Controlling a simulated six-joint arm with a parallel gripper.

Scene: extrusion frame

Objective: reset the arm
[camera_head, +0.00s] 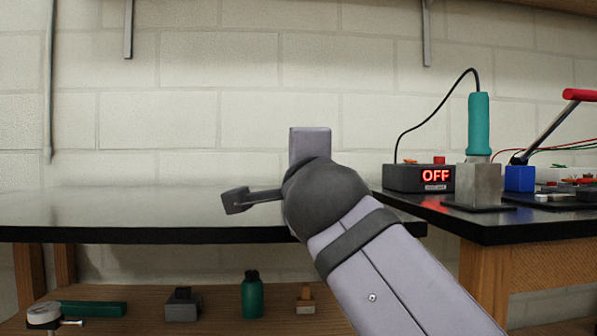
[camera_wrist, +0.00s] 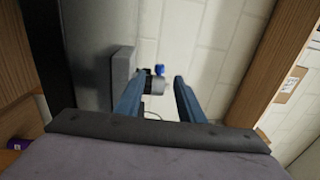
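My arm (camera_head: 370,255) reaches from the lower right to the middle of the head view, in front of the left table. The fingertips are hidden in that view. In the wrist view my gripper (camera_wrist: 160,80) shows two blue-grey fingers spread apart, with a clear gap and nothing held between them. Through the gap, a small metallic thing with a blue knob (camera_wrist: 160,70) shows beyond the fingers. It overlaps the left finger in the picture, and I cannot tell its distance.
A grey block (camera_wrist: 122,72) shows left of the fingers in the wrist view. The left black table (camera_head: 110,215) looks bare. The right table (camera_head: 540,225) holds a box reading OFF (camera_head: 420,178), a teal-handled iron (camera_head: 479,125) and a blue block (camera_head: 519,179). A shelf (camera_head: 225,315) below holds several items.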

